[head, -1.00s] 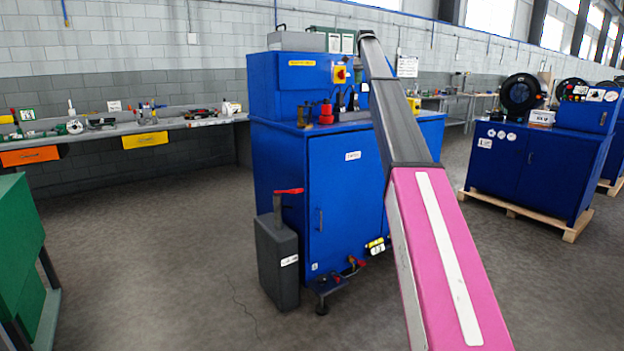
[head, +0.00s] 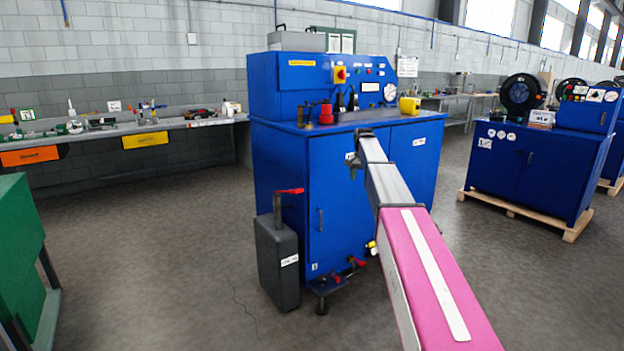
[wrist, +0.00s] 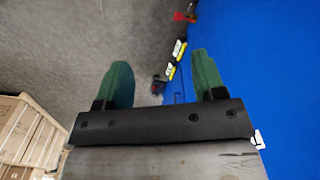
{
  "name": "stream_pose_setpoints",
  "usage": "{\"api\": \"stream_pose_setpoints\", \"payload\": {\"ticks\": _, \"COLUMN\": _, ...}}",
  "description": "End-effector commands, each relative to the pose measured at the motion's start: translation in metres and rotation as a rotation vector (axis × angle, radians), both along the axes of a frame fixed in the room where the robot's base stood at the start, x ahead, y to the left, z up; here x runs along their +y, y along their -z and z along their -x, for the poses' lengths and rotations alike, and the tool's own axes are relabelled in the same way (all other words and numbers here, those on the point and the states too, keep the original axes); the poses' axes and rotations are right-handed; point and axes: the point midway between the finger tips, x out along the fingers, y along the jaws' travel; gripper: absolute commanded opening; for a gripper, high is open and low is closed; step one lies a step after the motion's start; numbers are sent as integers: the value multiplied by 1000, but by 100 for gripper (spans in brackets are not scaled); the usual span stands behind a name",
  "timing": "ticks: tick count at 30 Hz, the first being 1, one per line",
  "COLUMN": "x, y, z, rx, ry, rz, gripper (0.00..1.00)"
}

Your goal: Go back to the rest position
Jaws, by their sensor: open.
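My gripper (wrist: 160,85) shows in the wrist view with its two green fingers spread apart and nothing between them. Behind the fingers are the grey floor and the blue side of a machine. In the head view my pink and grey arm reaches forward, and its far end is in front of the blue machine cabinet (head: 285,190), below the worktop edge. The gripper's fingers are too small to make out clearly there. I cannot tell the exact gap between arm and cabinet.
A dark grey canister (head: 277,262) with a red lever stands at the cabinet's left front. A green cabinet (head: 18,250) is at left. The floor (head: 170,270) between is clear.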

Motion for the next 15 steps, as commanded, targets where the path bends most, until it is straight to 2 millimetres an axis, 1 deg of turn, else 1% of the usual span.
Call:
{"api": "stream_pose_setpoints", "payload": {"ticks": 1, "x": 2, "y": 31, "z": 35, "rx": 4, "ry": -30, "rz": 0, "gripper": 63}}
{"api": "stream_pose_setpoints", "payload": {"ticks": 2, "x": 3, "y": 46, "z": 48, "rx": 4, "ry": -48, "rz": 0, "gripper": 63}}
{"api": "stream_pose_setpoints", "payload": {"ticks": 3, "x": 4, "y": 66, "z": 65, "rx": 4, "ry": -74, "rz": 0, "gripper": 63}}
{"api": "stream_pose_setpoints", "payload": {"ticks": 5, "x": 6, "y": 94, "z": 93, "rx": 4, "ry": -112, "rz": 0, "gripper": 63}}
{"api": "stream_pose_setpoints", "payload": {"ticks": 6, "x": 7, "y": 112, "z": 111, "rx": 3, "ry": -138, "rz": 0, "gripper": 63}}
{"api": "stream_pose_setpoints", "payload": {"ticks": 8, "x": 8, "y": 137, "z": 140, "rx": 3, "ry": -177, "rz": 0, "gripper": 63}}
{"api": "stream_pose_setpoints", "payload": {"ticks": 9, "x": 10, "y": 153, "z": 159, "rx": 3, "ry": -203, "rz": 0, "gripper": 63}}
{"api": "stream_pose_setpoints", "payload": {"ticks": 11, "x": 11, "y": 176, "z": 189, "rx": 3, "ry": -241, "rz": 0, "gripper": 63}}
{"api": "stream_pose_setpoints", "payload": {"ticks": 12, "x": 12, "y": 190, "z": 209, "rx": 3, "ry": -267, "rz": 0, "gripper": 63}}
{"api": "stream_pose_setpoints", "payload": {"ticks": 14, "x": 13, "y": 209, "z": 239, "rx": 2, "ry": -306, "rz": 1, "gripper": 63}}
{"api": "stream_pose_setpoints", "payload": {"ticks": 15, "x": 14, "y": 221, "z": 260, "rx": 2, "ry": -332, "rz": 1, "gripper": 63}}
